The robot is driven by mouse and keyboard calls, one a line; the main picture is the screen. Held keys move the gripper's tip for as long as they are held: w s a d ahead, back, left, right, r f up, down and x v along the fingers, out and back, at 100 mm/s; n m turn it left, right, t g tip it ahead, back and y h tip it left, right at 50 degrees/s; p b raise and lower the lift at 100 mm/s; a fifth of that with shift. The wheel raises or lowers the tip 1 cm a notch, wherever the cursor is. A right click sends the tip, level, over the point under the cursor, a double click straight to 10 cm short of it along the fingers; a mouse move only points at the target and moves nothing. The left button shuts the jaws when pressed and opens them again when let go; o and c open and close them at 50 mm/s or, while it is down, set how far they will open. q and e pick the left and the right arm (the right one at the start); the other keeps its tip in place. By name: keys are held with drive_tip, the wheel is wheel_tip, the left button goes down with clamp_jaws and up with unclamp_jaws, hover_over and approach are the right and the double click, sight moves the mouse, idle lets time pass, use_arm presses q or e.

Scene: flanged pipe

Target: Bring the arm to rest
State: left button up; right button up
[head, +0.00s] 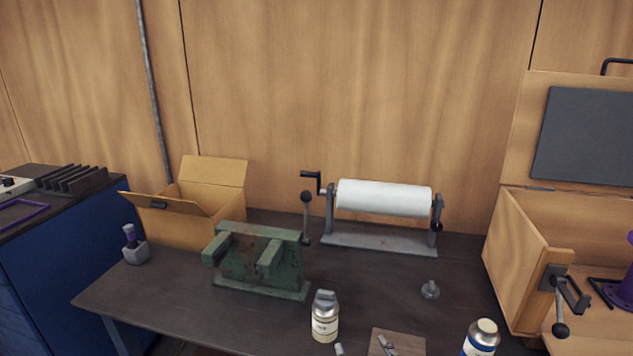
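Neither of my arms nor grippers shows in the head view, so their state is hidden. The dark workbench (190,309) fills the lower middle. A green vise (262,258) stands on its left half. A roller stand with a white roll (384,198) and a crank stands at the back. No flanged pipe can be made out with certainty. A purple flanged part (622,289) is cut off at the right edge, by the wooden box.
An open cardboard box (196,214) stands behind the vise. Bottles (325,318) (482,338) stand at the front edge. A wooden box (520,262) with a raised lid stands right. A blue cabinet (62,267) is left. Bench room is free right of the vise.

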drive_tip(key=s+d+f+m+g+h, duration=0.3)
drive_tip(key=s+d+f+g+h, duration=0.1)
drive_tip(key=s+d+f, duration=0.4)
drive_tip(key=s+d+f+m+g, duration=0.1)
drive_tip(key=s+d+f+g, duration=0.15)
drive_tip(key=s, duration=0.65)
drive_tip(key=s+d+f+m+g, duration=0.1)
drive_tip(key=s+f+g, duration=0.25)
drive_tip(key=s, duration=0.65)
drive_tip(key=s+d+f+m+g, duration=0.1)
drive_tip(key=s+d+f+g, duration=0.2)
drive_tip(key=s, duration=0.6)
drive_tip(key=w+a+f+t+y, duration=0.1)
drive_tip(key=w+a+f+t, duration=0.3)
drive_tip(key=w+f, duration=0.5)
drive_tip(key=shift+w+a+f+t+p, duration=0.2)
drive_tip(key=shift+t+p, duration=0.25)
drive_tip(key=shift+t, duration=0.75)
